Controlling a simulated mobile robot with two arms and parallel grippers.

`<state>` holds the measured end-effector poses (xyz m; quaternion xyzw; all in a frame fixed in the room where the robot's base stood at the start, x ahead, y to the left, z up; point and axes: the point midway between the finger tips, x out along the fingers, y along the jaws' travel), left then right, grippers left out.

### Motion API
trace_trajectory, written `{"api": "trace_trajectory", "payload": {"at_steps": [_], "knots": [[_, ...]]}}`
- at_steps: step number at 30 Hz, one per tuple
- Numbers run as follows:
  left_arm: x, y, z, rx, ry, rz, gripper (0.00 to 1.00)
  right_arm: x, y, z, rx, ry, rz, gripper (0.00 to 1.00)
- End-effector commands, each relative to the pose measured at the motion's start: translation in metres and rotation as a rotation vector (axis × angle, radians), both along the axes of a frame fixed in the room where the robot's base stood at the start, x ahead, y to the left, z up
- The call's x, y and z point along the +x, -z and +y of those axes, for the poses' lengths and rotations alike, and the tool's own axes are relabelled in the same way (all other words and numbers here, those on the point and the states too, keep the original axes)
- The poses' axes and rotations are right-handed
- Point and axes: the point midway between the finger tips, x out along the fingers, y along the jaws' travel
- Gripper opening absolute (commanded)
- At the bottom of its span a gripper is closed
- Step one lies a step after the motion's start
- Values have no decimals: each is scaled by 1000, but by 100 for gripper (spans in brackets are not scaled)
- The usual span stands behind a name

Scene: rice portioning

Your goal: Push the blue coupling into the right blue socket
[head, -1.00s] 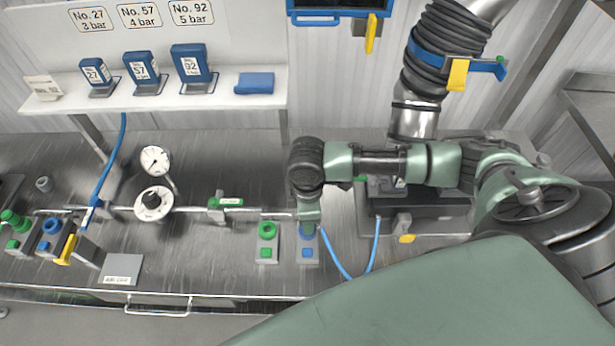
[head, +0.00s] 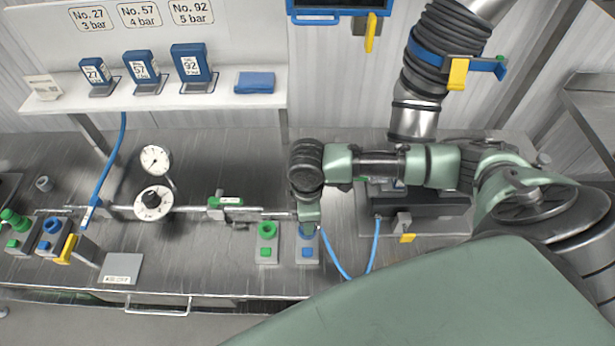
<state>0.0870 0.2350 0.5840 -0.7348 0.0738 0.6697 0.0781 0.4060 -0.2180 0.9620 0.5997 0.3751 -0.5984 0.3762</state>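The right blue socket (head: 307,252) is the blue-marked block on the bench, just right of a green-ringed block (head: 267,252). My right gripper (head: 308,224) points down directly over the socket's upper part. Its fingers look close together around the end of a blue hose (head: 335,262). The blue coupling at that hose end is almost wholly hidden by the fingers. I cannot tell how deep it sits in the socket. My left gripper is not in view.
The hose loops low to a dark unit (head: 430,212) at right. A dial gauge (head: 155,160), a round black-knobbed regulator (head: 153,203) and a green-handled valve (head: 226,202) stand to the left. Blue and green sockets (head: 50,240) sit far left. The front bench edge is free.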

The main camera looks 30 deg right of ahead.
Motion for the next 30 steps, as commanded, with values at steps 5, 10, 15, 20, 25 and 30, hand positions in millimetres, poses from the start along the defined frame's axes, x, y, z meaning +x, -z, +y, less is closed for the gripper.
{"api": "trace_trajectory", "payload": {"at_steps": [5,10,15,20,25,30], "knots": [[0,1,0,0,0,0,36,-1,5,0,0,0,3,0],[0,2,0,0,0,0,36,-2,6,0,0,-1,4,0],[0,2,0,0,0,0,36,-2,6,0,0,-1,4,36],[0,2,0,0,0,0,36,-1,6,0,0,-1,3,59],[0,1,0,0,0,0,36,-1,5,0,0,-1,2,59],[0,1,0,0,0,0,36,-1,5,0,0,-1,2,81]]}}
